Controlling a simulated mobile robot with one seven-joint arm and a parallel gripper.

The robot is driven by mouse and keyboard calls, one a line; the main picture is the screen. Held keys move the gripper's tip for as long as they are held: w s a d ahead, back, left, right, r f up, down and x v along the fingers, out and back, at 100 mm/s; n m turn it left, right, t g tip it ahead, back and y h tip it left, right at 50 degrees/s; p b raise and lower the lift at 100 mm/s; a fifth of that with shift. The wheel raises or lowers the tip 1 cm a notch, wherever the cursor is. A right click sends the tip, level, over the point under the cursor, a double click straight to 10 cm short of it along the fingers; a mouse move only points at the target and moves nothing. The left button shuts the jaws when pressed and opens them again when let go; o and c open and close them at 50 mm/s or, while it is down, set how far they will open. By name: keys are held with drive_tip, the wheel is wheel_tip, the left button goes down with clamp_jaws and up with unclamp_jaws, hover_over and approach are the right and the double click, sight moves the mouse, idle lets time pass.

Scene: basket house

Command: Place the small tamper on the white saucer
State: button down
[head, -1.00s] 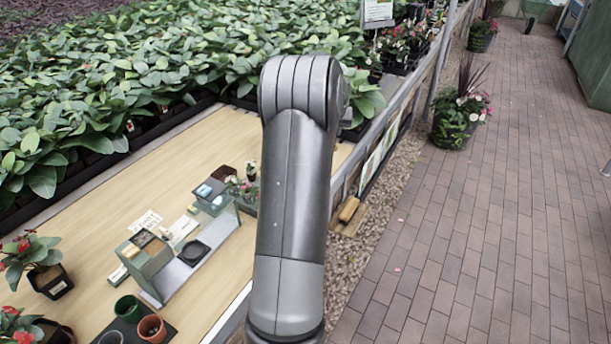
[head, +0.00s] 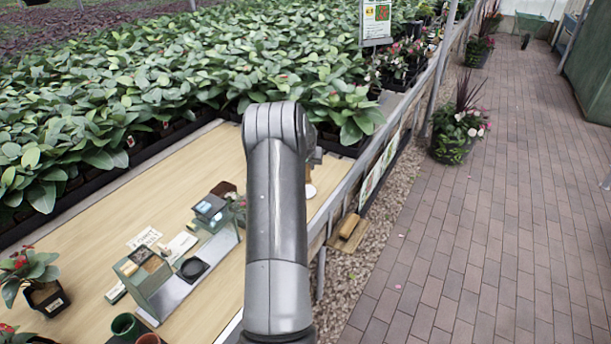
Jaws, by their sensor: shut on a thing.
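My gripper (head: 316,156) is mostly hidden behind my own arm in the head view; only a dark piece shows at the arm's right edge. Just below it is a small brown, wood-coloured piece, which looks like the small tamper (head: 308,174); the arm hides the rest of it. The gripper appears shut on it. A pale round edge, which looks like the white saucer (head: 311,191), shows right below the brown piece near the bench's right side. I cannot tell whether the two touch.
Green pots (head: 126,325) stand at the front. Dense plants (head: 120,90) fill the back.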

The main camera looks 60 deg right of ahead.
drive_tip(key=shift+w+f, duration=0.4)
drive_tip(key=shift+w, duration=0.05)
drive_tip(key=shift+f, duration=1.85)
drive_tip(key=shift+f, duration=0.2)
drive_tip(key=c, duration=1.3)
unclamp_jaws()
drive_tip(key=shift+r, duration=0.1)
drive_tip(key=shift+r, duration=0.15)
drive_tip(key=v, duration=1.2)
